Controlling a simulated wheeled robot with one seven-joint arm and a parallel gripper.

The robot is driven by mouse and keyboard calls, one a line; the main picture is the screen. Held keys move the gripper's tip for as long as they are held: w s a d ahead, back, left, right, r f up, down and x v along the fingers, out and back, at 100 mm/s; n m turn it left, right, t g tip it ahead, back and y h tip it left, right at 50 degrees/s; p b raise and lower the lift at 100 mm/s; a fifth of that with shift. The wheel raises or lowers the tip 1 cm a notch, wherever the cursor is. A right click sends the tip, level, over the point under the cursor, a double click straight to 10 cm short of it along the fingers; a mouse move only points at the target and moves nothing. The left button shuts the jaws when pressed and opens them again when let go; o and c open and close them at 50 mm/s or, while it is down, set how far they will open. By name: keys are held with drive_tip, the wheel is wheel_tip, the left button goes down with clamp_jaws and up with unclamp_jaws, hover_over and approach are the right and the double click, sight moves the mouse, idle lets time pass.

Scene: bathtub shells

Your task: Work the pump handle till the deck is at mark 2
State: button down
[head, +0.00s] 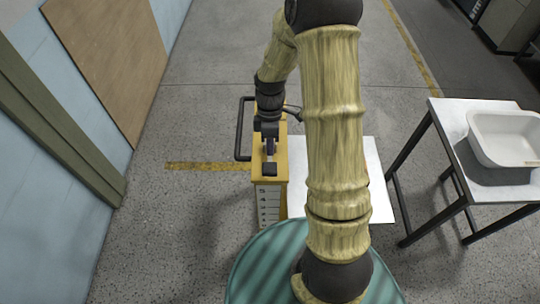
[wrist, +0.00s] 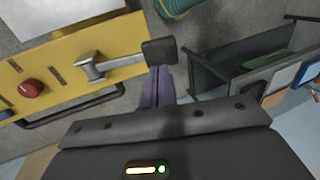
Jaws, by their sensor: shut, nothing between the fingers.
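The yellow lift trolley (head: 283,168) stands on the floor ahead, with its pale deck (head: 352,165) to the right, partly hidden behind my arm. A scale plate (head: 268,205) with several marks is on its near face; the marks are too small to read. The pump handle is a metal lever with a black grip (wrist: 160,52); the grip also shows in the head view (head: 270,169). My gripper (wrist: 158,72) is shut and empty, its fingertips close beside the grip. I cannot tell whether they touch it.
A red knob (wrist: 30,88) sits on the yellow top. A black push bar (head: 240,130) is at the trolley's left. A white tub shell (head: 505,140) rests on a table (head: 455,112) at the right. Floor left of the trolley is clear.

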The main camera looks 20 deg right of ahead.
sight(270, 166)
drive_tip(key=shift+p+x, duration=0.85)
drive_tip(key=shift+x, duration=1.7)
